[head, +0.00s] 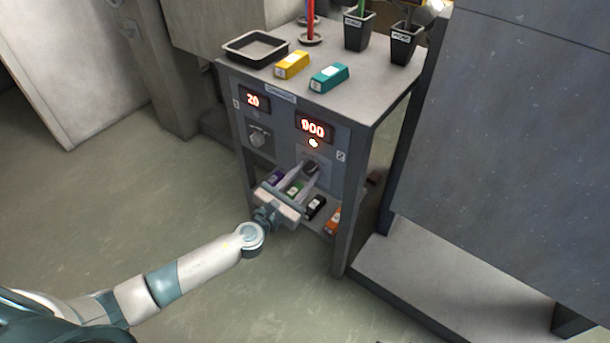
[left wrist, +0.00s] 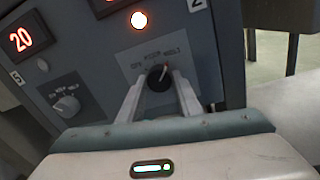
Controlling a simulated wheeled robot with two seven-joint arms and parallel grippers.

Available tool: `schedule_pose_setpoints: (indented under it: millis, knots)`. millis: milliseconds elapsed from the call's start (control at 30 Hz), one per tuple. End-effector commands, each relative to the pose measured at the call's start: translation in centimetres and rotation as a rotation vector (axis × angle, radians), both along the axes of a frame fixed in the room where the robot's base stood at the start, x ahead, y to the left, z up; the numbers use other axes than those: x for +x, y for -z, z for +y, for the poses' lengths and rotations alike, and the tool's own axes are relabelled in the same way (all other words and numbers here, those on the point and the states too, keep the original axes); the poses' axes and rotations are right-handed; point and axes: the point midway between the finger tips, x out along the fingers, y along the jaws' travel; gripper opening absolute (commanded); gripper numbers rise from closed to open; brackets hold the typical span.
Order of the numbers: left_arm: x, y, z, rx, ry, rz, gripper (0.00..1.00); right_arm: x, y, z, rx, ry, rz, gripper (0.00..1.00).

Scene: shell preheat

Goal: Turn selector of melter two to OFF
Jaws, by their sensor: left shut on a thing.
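The dark selector knob of melter two (left wrist: 158,76) is on the right panel, below a display reading 900 (head: 314,127) and a lit round lamp (head: 313,143). My right gripper is not in view.
The other panel has a display reading 20 (head: 253,100) and a grey knob (head: 257,137). On top stand a black tray (head: 256,48), a yellow block (head: 292,65), a teal block (head: 329,78) and dark cups (head: 405,44). Several small blocks lie on the shelf below.

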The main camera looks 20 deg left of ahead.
Motion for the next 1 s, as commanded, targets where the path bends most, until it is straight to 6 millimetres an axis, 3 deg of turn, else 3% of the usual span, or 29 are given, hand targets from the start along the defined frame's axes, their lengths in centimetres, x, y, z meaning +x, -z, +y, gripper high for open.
schedule_pose_setpoints:
  millis: [467,1000]
  knots:
    - [-0.1,0.0,0.0,-0.157,-0.001,0.058,0.09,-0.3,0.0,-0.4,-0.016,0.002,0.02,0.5]
    - [0.0,-0.3,0.0,-0.611,-0.002,0.223,0.09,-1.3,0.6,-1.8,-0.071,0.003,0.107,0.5]
